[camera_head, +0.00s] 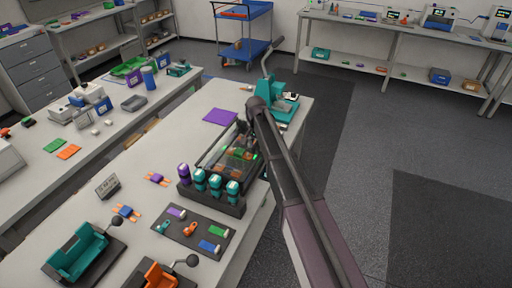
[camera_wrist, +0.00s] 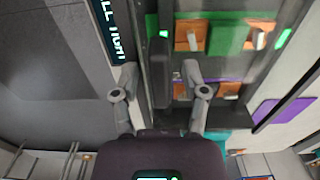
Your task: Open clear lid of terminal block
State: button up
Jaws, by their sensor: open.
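The terminal block (camera_head: 205,172) is a dark-framed box on the white bench, with orange and green parts showing inside. Its clear lid seems to lie over these parts, but its exact angle is hard to tell. My gripper (camera_head: 243,128) is over the far right part of the block, partly hidden by my arm. In the wrist view my gripper (camera_wrist: 160,72) is open, its two fingers apart on either side of a dark upright bar (camera_wrist: 161,80) at the block's edge. I cannot tell whether the fingers touch it. Orange and green pieces (camera_wrist: 190,35) show beside the right finger.
A row of teal and purple cylinders (camera_head: 215,184) stands at the block's near end. A teal lever press (camera_head: 282,103) stands close behind the block. A purple sheet (camera_head: 220,116) lies to the left. A dark tray (camera_head: 185,238) with small parts is nearer.

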grip_shut()
jog(key=shift+r, duration=0.2)
